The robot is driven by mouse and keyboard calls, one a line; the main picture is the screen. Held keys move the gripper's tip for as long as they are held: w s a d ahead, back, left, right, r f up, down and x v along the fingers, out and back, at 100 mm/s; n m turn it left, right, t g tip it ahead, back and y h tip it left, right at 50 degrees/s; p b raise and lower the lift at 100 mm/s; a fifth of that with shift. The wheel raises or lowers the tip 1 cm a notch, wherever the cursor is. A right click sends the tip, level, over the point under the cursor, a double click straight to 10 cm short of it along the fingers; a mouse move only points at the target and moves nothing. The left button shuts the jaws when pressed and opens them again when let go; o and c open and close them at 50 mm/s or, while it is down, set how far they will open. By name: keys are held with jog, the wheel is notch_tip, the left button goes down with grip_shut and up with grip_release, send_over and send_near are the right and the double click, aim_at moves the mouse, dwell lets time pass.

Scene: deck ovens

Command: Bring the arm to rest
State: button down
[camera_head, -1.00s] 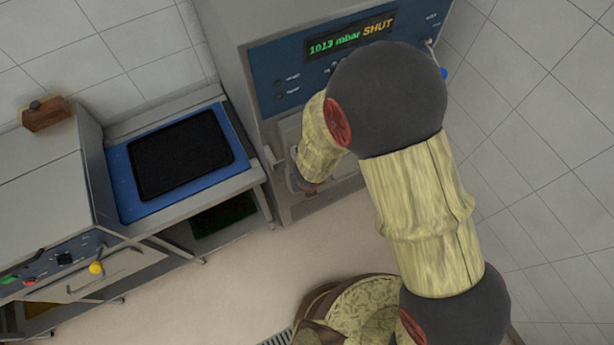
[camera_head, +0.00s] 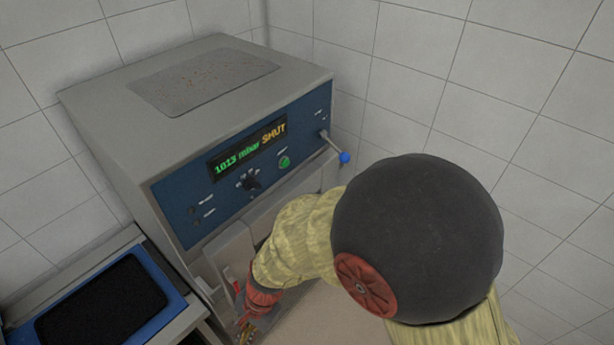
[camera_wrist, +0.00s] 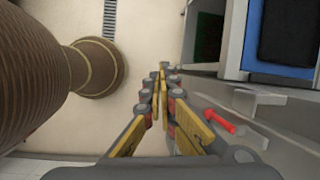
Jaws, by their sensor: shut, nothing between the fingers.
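My gripper (camera_wrist: 162,72) is shut and empty in the wrist view, its yellow-edged fingers meeting at the tips above the floor. In the head view my gripper (camera_head: 246,334) is partly seen at the bottom, low in front of the grey oven (camera_head: 205,268). My arm, in a yellowish sleeve with a large dark joint, covers the lower right and hides part of the oven's front. I cannot tell in the head view whether the gripper touches the oven.
The oven's blue panel (camera_head: 250,168) reads 1013 mbar SHUT. A blue-knobbed lever (camera_head: 344,157) sticks out at its right. A blue-rimmed tray (camera_head: 40,335) with a dark surface sits at lower left. Tiled walls (camera_head: 430,60) close off the back and right. The floor (camera_wrist: 150,30) shows clear beyond the fingertips.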

jog(key=w+d+r+n+t+h+b, duration=0.1)
jog(key=d+r+n+t+b, duration=0.1)
jog(key=d+b, duration=1)
jog(key=w+d+r+n+t+h+b, duration=0.2)
jog(key=d+b, duration=0.9)
jog(key=d, duration=1.1)
jog(key=n+t, duration=0.2)
jog(key=t, duration=0.1)
jog(key=shift+w+r+t+b, duration=0.15)
jog(key=shift+t+b, duration=0.2)
jog(key=shift+t, duration=0.05)
jog(key=shift+d, duration=0.15)
